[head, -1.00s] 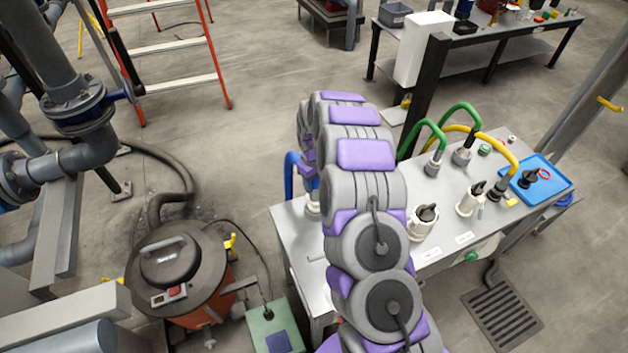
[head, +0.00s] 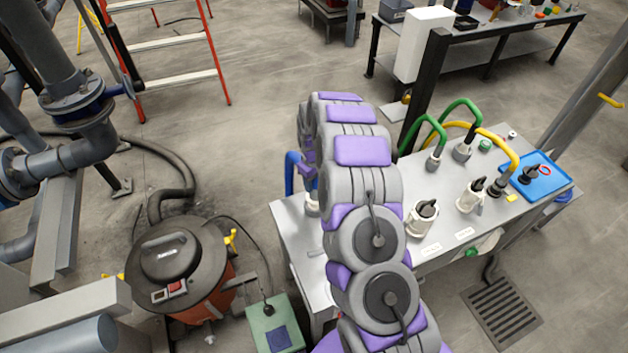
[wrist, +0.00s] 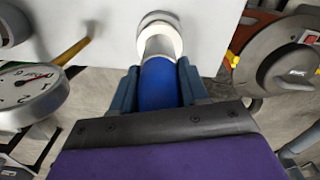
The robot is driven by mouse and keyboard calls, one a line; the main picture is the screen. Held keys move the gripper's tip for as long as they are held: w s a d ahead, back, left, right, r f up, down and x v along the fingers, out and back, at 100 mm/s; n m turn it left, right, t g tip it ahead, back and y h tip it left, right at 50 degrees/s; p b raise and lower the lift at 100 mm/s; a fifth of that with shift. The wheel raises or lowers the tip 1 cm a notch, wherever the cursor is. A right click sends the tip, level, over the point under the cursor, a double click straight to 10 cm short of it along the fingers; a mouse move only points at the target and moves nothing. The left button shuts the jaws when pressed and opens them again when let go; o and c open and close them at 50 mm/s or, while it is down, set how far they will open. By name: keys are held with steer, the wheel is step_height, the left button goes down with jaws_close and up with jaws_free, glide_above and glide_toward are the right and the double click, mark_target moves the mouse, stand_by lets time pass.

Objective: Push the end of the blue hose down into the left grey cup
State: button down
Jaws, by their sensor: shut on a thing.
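The blue hose (head: 291,172) shows at the left of my arm in the head view, bent over at the left end of the steel table. In the wrist view my gripper (wrist: 158,78) is shut on the blue hose (wrist: 158,88), with a finger on each side. A pale collar (wrist: 160,46) is at the hose's end. It lines up with a round light grey cup (wrist: 157,19) on the table. I cannot tell how deep the end sits in it. In the head view the cup (head: 312,206) is partly hidden by my arm.
The steel table (head: 288,222) also carries green hoses (head: 425,122), a yellow hose (head: 500,143), black-handled fittings (head: 425,210) and a blue tray (head: 552,186). A pressure gauge (wrist: 32,92) is left of my gripper. An orange drum (head: 205,305) stands left of the table.

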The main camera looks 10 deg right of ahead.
steer(key=shift+f, duration=0.75)
steer(key=shift+c, duration=2.4)
jaws_free()
